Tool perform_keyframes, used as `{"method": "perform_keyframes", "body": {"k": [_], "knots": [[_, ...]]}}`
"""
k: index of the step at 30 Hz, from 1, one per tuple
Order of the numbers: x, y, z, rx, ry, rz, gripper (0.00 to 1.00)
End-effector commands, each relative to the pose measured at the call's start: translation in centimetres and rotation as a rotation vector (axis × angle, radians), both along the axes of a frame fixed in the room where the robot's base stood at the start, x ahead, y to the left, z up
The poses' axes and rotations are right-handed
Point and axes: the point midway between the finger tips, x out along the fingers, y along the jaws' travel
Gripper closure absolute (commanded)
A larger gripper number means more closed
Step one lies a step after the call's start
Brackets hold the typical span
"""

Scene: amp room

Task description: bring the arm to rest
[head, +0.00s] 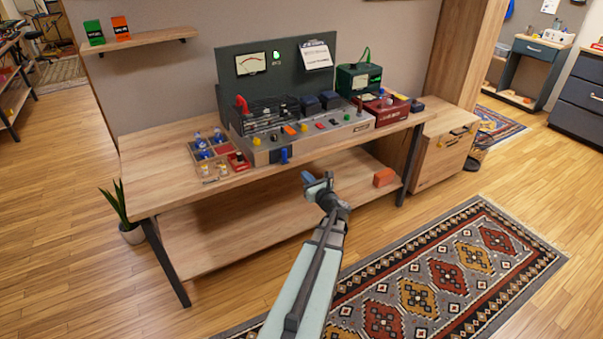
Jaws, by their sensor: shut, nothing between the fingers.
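My gripper (319,182) is at the end of my outstretched arm, in the middle of the head view. It is shut and empty. It shows in front of the wooden workbench (150,187), over the picture area of its lower shelf (222,232). It appears clear of the bench, though the exact gap is hard to judge. My arm runs up from the bottom edge of the view.
The bench holds an amp panel (235,69), a compartment tray (228,170), a green box (357,79) and a red box (384,111). An orange block (384,177) lies on the lower shelf. A patterned rug (420,290) covers floor at right; floor at left is open.

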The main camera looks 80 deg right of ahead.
Motion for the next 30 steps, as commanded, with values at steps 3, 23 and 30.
{"method": "perform_keyframes", "body": {"k": [3,23,30], "knots": [[-0.5,0.5,0.0,0.000,0.000,-0.001,1.00],[0.2,1.2,-0.2,-0.210,0.216,0.051,1.00],[1.3,3.0,-2.5,-0.382,0.493,0.187,1.00]]}}
